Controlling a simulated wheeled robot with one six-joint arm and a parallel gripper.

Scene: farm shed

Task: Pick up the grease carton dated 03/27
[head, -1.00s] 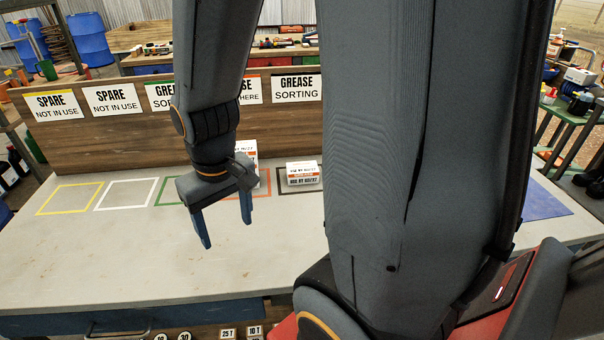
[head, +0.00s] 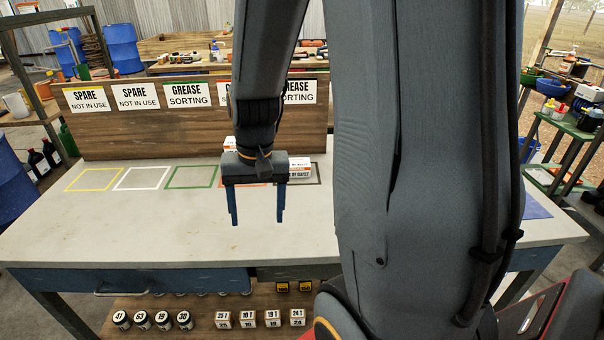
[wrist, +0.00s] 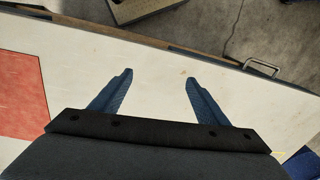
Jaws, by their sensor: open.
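A white carton with orange print (head: 300,167) stands at the back of the bench, in the dark-outlined square, partly hidden by my gripper. Its date line is small and seems to end in 27; I cannot read it surely. A second white carton (head: 229,143) stands left of it, almost all hidden behind my wrist. My gripper (head: 257,216) points down above the bench, in front of the cartons. Its two blue fingers are apart with nothing between them. In the wrist view my gripper (wrist: 158,79) is open over bare bench top, and no carton shows.
The bench top (head: 150,222) is clear in front and at left. Yellow (head: 68,187), white (head: 117,186) and green (head: 167,185) outlined squares are empty. A wooden back board (head: 120,140) with signs stands behind. Small marked items sit on the shelf below (head: 200,307).

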